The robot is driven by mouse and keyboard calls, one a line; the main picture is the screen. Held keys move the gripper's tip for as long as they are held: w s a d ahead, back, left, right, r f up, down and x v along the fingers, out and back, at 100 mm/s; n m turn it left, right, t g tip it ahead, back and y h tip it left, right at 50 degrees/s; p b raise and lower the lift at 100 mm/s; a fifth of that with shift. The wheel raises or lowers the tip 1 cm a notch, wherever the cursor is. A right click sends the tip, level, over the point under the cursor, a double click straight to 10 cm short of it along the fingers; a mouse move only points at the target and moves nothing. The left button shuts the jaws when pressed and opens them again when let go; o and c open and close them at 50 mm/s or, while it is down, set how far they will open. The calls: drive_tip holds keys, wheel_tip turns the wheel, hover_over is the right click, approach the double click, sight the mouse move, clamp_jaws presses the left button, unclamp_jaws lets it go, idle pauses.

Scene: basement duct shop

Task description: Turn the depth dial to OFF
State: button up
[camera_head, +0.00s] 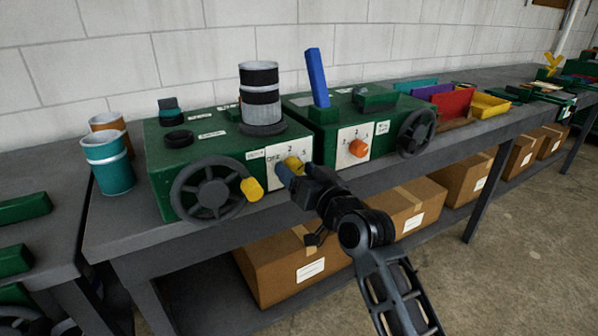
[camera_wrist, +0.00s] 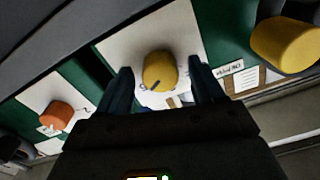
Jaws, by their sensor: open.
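The yellow dial (camera_head: 292,164) sits on a white scale plate (camera_head: 275,156) on the front of the left green machine (camera_head: 220,142). The plate shows OFF at its left, 2 at the top and 5 at its right. In the wrist view the yellow dial (camera_wrist: 159,70) lies between the fingers, with a dark pointer mark toward its lower left. My gripper (camera_head: 289,174) is right at the dial, hiding part of it. It is open, with a finger on each side (camera_wrist: 162,88); I cannot tell whether they touch it. A label beside the plate is too small to read surely.
A black handwheel (camera_head: 207,190) with a yellow handle (camera_head: 252,189) stands left of the dial. A second green machine (camera_head: 325,125) with an orange dial (camera_head: 358,147) and another handwheel (camera_head: 416,133) stands to the right. Cardboard boxes (camera_head: 290,265) fill the shelf below.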

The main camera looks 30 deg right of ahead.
drive_tip(key=shift+c, duration=0.3)
drive_tip(key=c, duration=1)
